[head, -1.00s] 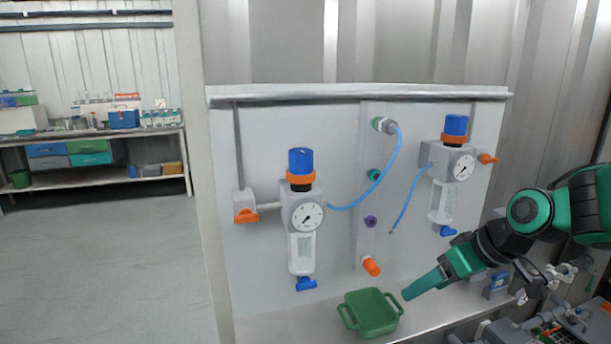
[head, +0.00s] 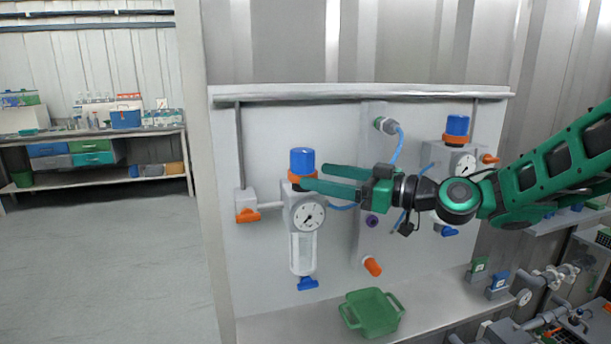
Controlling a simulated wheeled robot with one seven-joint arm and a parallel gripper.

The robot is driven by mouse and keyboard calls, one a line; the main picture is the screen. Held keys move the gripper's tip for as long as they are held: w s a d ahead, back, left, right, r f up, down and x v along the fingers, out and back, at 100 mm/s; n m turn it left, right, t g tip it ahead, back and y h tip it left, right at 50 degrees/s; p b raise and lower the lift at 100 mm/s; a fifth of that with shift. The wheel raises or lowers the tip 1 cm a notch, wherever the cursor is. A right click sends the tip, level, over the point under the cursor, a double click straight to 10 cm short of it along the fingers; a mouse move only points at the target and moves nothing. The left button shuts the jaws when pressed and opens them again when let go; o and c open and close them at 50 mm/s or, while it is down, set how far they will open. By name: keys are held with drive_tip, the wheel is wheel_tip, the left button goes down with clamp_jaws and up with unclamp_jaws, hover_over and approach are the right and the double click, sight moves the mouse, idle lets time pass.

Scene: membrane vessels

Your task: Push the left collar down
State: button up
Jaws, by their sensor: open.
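The left regulator (head: 304,212) on the panel has a blue knob (head: 303,160) on top, with an orange collar (head: 293,177) right under it. A round gauge (head: 308,215) faces me below the collar. My gripper (head: 312,178) is open, its two green fingers pointing left. The fingertips are at the right side of the collar, one finger higher than the other in the picture. They cover part of the collar's right side. I cannot tell whether they touch it. The right regulator has its own blue knob (head: 457,125) and orange collar (head: 455,139).
A blue hose (head: 342,207) runs behind my gripper. An orange valve handle (head: 248,215) is left of the left regulator. A green tray (head: 372,314) stands on the ledge below. An orange fitting (head: 372,266) sticks out above the tray.

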sight(303, 173)
drive_tip(key=x, duration=0.5)
drive_tip(key=shift+w+a, duration=0.2)
drive_tip(key=shift+a, duration=0.15)
